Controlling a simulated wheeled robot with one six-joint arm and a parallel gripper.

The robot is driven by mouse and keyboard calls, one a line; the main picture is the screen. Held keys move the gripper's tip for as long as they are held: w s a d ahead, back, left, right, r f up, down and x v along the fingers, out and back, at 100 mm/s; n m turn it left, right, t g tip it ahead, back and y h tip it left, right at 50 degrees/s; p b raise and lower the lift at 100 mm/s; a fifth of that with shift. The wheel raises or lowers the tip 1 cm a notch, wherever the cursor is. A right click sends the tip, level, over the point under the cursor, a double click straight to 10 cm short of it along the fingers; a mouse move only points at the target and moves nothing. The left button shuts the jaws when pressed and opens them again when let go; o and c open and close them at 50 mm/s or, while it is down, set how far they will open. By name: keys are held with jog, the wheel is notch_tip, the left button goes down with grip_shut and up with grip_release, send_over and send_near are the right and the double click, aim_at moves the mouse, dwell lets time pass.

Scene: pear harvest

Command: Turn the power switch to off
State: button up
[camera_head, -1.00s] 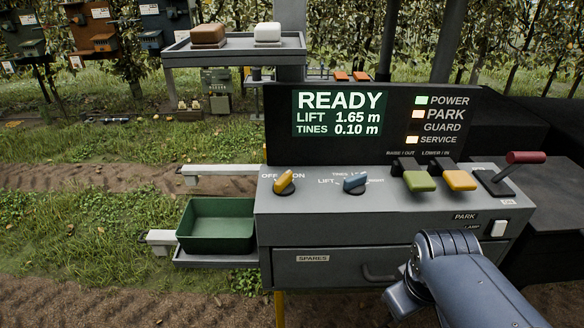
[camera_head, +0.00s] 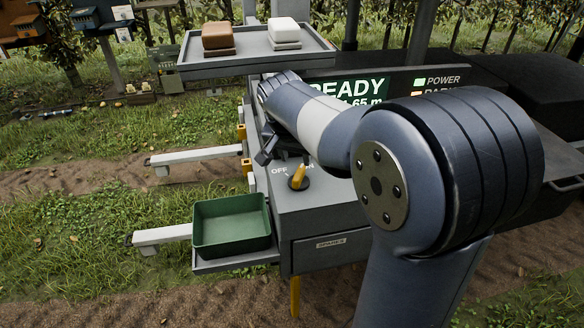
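The power switch (camera_head: 298,178) is a yellow knob on the grey console top, at its left end. Its upper end tilts to the right, towards the ON side. The OFF label (camera_head: 279,171) is to its left, and the ON label is mostly covered. My arm reaches across the console from the right. My gripper (camera_head: 273,148) is dark and lies just behind and above the knob in the picture. Its fingers are partly hidden, and I cannot tell whether they are open or touch the knob. The lit POWER lamp (camera_head: 420,82) is green.
The display (camera_head: 350,87) shows READY, partly hidden by my arm. A shelf (camera_head: 250,61) with brown and white blocks stands behind the gripper. A green bin (camera_head: 231,225) sits left of the console. My arm hides the other controls.

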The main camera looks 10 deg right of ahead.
aim_at(299, 173)
jog(key=p+x, duration=0.1)
jog(key=x, duration=0.7)
grip_shut()
dwell(0.3)
